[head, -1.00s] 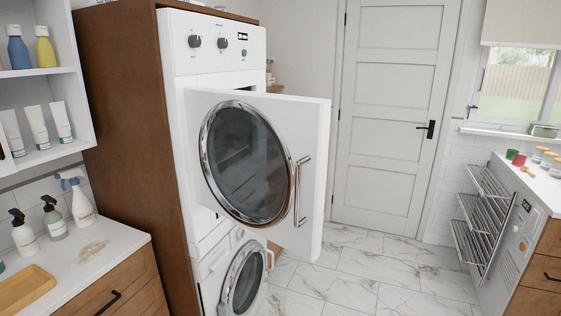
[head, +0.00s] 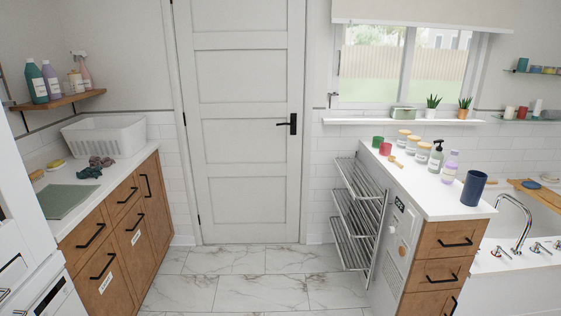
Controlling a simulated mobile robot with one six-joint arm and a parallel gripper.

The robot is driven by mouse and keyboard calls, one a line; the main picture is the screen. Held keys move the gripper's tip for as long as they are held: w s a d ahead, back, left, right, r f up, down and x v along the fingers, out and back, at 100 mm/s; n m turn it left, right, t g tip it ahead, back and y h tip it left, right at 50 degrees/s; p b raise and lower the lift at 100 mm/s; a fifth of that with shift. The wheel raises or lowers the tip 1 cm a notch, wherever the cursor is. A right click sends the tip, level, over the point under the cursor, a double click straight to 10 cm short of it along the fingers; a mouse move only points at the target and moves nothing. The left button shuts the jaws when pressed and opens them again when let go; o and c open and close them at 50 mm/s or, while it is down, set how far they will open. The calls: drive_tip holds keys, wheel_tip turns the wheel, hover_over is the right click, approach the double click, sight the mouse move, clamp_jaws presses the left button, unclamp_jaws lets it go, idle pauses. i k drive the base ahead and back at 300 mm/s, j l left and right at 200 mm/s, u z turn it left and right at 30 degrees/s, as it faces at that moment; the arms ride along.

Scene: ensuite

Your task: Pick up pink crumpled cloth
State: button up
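A small crumpled cloth of a dusky pink shade (head: 101,161) lies on the white left counter (head: 118,176), in front of the white basket. A dark teal crumpled cloth (head: 89,172) lies against its near left side; at this size I cannot tell whether they overlap. My gripper is not in view, so I cannot see its state.
A white laundry basket (head: 104,137) stands behind the cloths. A green flat mat (head: 66,200) lies nearer on the counter. A closed white door (head: 246,120) stands ahead. A metal rack (head: 361,222) juts from the right cabinet (head: 425,262). The marble floor (head: 250,275) between is clear.

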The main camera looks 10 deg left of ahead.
sight(94, 160)
drive_tip(key=i+j+u, duration=0.15)
drive_tip(key=i+u, duration=0.8)
drive_tip(key=i, duration=0.2)
drive_tip(key=i+l+u, duration=0.35)
drive_tip(key=i+u, duration=0.15)
drive_tip(key=i+j+u, duration=0.25)
drive_tip(key=i, duration=0.3)
drive_tip(key=i+u, duration=0.25)
drive_tip(key=i, duration=0.25)
drive_tip(key=i+u, duration=0.25)
drive_tip(key=i, duration=0.3)
drive_tip(key=i+l+u, duration=0.25)
drive_tip(key=i, duration=0.3)
drive_tip(key=i+l+u, duration=0.25)
drive_tip(key=i, duration=0.25)
drive_tip(key=i+j, duration=0.05)
